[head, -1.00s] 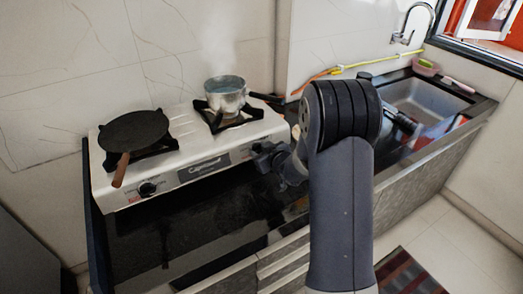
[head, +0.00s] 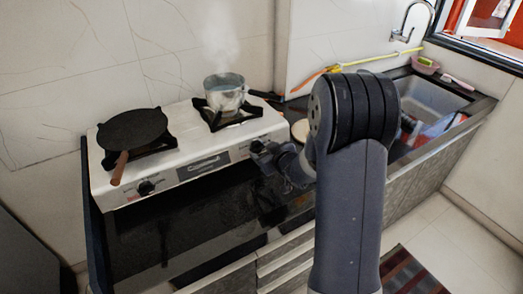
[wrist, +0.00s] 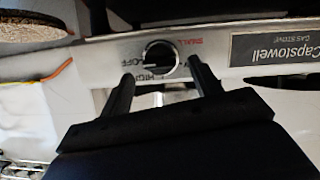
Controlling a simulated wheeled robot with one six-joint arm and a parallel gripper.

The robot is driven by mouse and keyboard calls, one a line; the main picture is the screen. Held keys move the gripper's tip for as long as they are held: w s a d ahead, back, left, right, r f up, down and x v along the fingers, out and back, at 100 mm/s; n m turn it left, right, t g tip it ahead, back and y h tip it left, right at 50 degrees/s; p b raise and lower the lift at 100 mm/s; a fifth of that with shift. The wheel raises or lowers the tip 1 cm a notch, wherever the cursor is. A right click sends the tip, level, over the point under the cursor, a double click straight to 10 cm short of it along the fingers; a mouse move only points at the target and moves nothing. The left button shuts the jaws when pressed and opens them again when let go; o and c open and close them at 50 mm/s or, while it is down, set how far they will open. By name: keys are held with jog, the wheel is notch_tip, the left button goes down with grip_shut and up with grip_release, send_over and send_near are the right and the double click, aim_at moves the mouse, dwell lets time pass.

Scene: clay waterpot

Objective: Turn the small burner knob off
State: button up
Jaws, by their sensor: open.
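The burner knob (wrist: 160,58) is a round dial with a silver rim on the white stove front, with printed marks around it that include OFF and HIGH. My gripper (wrist: 160,72) is open, with one fingertip on either side of the knob's near edge. I cannot tell whether the fingers touch it. In the head view my gripper (head: 262,156) is at the right end of the stove (head: 192,142) front and largely covers this knob. The stove's other knob (head: 147,187) is black and sits at the left of the front.
A steaming pot (head: 226,93) stands on the right burner, its handle pointing right. A dark flat pan (head: 133,129) with a brown handle sits on the left burner. A round pale item (head: 301,130) lies right of the stove. The black counter (head: 205,220) before the stove is clear.

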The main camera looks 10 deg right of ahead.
aim_at(261, 149)
jog(key=v, duration=0.7)
jog(key=shift+s, duration=0.25)
jog(key=x, duration=1.1)
jog(key=shift+r, duration=0.1)
jog(key=shift+d+r, duration=0.1)
